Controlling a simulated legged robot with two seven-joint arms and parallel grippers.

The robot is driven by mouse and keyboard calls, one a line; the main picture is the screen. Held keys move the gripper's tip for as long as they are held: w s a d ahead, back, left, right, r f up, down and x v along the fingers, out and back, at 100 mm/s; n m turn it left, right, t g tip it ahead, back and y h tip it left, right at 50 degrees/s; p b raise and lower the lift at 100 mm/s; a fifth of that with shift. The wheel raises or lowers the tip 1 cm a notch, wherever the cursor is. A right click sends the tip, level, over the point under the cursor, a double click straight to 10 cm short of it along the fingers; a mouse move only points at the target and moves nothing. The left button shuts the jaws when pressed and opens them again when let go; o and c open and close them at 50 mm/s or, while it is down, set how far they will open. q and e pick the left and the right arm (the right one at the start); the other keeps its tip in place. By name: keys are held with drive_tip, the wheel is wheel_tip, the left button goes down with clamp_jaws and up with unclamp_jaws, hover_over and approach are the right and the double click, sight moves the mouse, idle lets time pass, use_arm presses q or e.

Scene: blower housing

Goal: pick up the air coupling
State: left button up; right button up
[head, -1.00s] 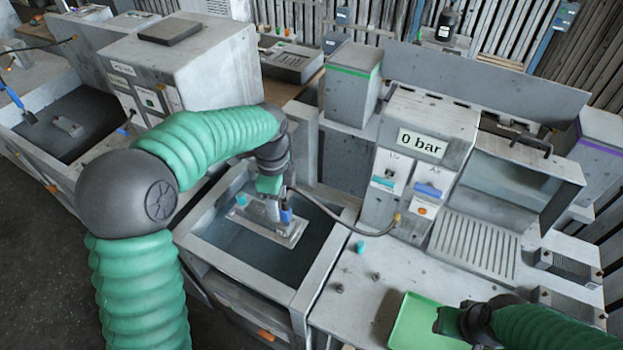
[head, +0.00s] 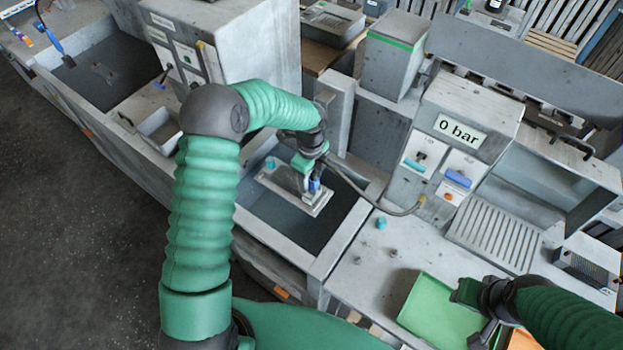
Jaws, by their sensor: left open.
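A blue fitting (head: 314,185), which looks like the air coupling, is at the right part of the grey blower housing (head: 285,190). The housing sits over the dark tank, with a teal cap (head: 270,163) at its left end. My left gripper (head: 307,173) is open, right at the blue fitting and partly covering it. Whether the jaws surround it or touch it cannot be told. A dark hose (head: 365,194) runs from an orange fitting on the bench to the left gripper area. My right gripper (head: 474,312) is over the green tray (head: 430,308); its jaw gap is unclear.
The grey control box (head: 460,134) reads 0 bar. A loose teal cap (head: 381,222) and small dark pegs (head: 392,253) are on the bench. The slotted plate (head: 495,238) lies behind the tray.

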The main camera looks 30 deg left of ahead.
use_arm(q)
drive_tip(key=shift+s+f, duration=0.25)
drive_tip(key=shift+f, duration=0.35)
drive_tip(key=shift+d+f, duration=0.1)
drive_tip(key=shift+f, duration=0.1)
drive_tip(key=shift+w+d, duration=0.1)
drive_tip(key=shift+d, duration=0.45)
drive_tip(key=shift+w+d, duration=0.1)
drive_tip(key=shift+d, duration=0.15)
drive_tip(key=c, duration=0.4)
drive_tip(key=shift+a, duration=0.2)
drive_tip(key=c, duration=0.5)
drive_tip(key=shift+a, duration=0.2)
clamp_jaws()
drive_tip(key=shift+a, duration=0.15)
use_arm(e)
drive_tip(key=shift+s+d+r, duration=0.25)
drive_tip(key=shift+d+r, duration=0.1)
